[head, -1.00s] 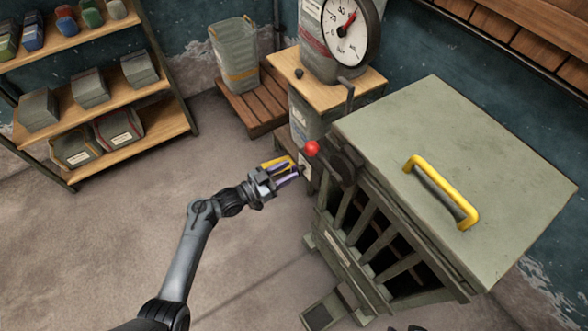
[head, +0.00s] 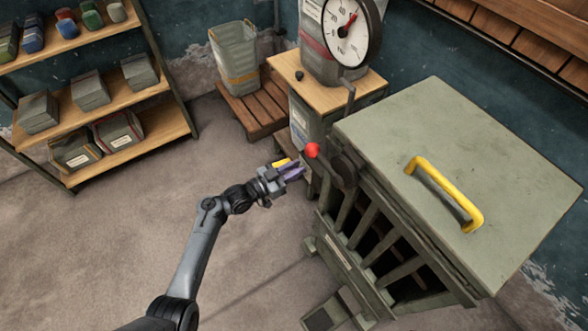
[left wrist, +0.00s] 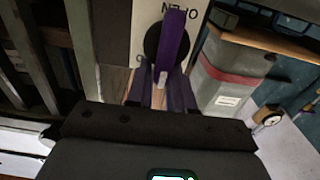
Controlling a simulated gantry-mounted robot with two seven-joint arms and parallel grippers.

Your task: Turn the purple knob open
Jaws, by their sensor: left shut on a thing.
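The purple knob (left wrist: 172,38) is a flat bar on a round black hub (left wrist: 153,45), set on a white plate (left wrist: 143,18) with upside-down "OPEN" lettering. In the left wrist view the bar stands almost upright in the picture. My left gripper (head: 294,171) is shut on the bar; its fingers (left wrist: 164,88) lie on either side of the bar's near end. In the head view the knob's plate is too small and covered to read. My right gripper is not in view.
A green slatted cabinet (head: 450,150) with a yellow handle (head: 440,190) stands right of the gripper. A red ball-ended lever (head: 312,150) is close beside my fingers. A dial scale (head: 345,30) stands behind. Shelves (head: 130,88) are at left; the floor between is clear.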

